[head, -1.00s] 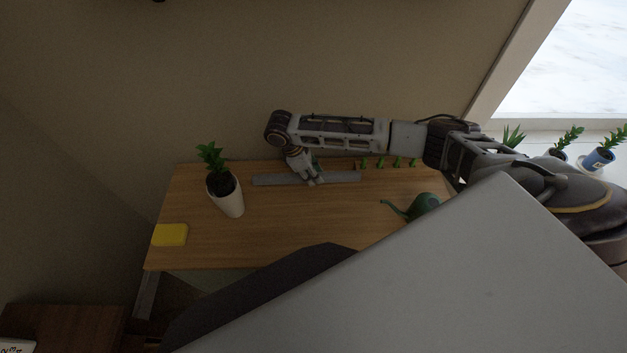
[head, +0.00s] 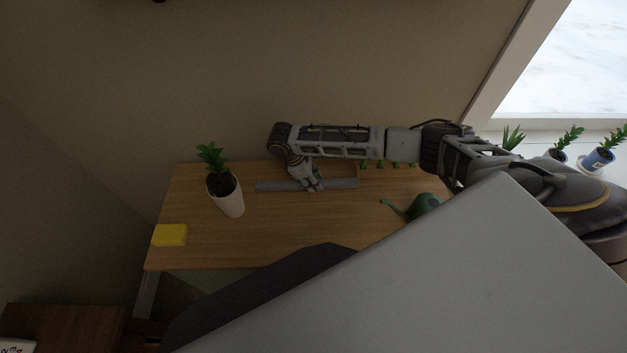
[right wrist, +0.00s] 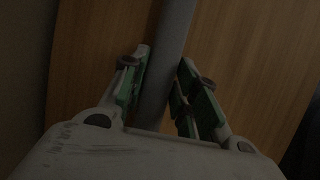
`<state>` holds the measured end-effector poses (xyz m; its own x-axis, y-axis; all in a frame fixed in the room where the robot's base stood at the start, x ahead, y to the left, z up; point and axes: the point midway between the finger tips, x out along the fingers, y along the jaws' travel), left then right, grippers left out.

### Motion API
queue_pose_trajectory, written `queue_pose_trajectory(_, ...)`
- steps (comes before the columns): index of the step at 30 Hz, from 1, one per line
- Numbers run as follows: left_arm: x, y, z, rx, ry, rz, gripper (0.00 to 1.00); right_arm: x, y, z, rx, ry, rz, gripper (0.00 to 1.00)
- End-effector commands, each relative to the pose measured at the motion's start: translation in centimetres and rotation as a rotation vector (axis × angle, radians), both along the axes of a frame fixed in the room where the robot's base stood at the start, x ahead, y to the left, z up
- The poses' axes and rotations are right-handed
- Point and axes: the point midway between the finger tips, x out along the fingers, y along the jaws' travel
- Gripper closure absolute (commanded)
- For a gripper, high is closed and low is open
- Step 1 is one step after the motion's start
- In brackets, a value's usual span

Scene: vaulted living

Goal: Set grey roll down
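The grey roll (head: 338,184) is a long thin bar lying level, left to right, over the back part of the wooden table (head: 280,225). My right gripper (head: 313,187) reaches down on it near its middle. In the right wrist view the grey roll (right wrist: 168,65) runs between the two fingers of my right gripper (right wrist: 165,65). The fingertips close in on both its sides. The roll is at or very near the tabletop; I cannot tell whether it touches. My left gripper is out of view.
A potted plant in a white pot (head: 231,200) stands left of the roll. A yellow block (head: 170,235) lies at the table's left edge. A green watering can (head: 422,205) stands at right. Small green plants (head: 380,164) line the back. The table's middle is clear.

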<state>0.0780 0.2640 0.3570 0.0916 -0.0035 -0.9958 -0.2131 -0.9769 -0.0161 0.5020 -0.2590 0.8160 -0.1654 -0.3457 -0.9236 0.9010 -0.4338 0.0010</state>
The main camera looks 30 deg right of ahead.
Motion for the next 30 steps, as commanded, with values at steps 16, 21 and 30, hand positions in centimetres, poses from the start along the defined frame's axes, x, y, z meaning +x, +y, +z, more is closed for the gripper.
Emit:
queue_pose_trajectory(16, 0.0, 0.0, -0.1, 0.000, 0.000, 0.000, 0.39, 0.0, 0.0, 0.3, 0.000, -0.001, 0.000, 0.51)
queue_pose_trajectory(21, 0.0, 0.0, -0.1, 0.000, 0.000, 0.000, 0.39, 0.2, 0.4, 1.2, 0.000, -0.001, 0.000, 0.51)
queue_pose_trajectory(30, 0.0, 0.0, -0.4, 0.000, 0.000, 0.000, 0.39, 0.9, 1.7, 4.8, 0.001, -0.003, 0.001, 0.51)
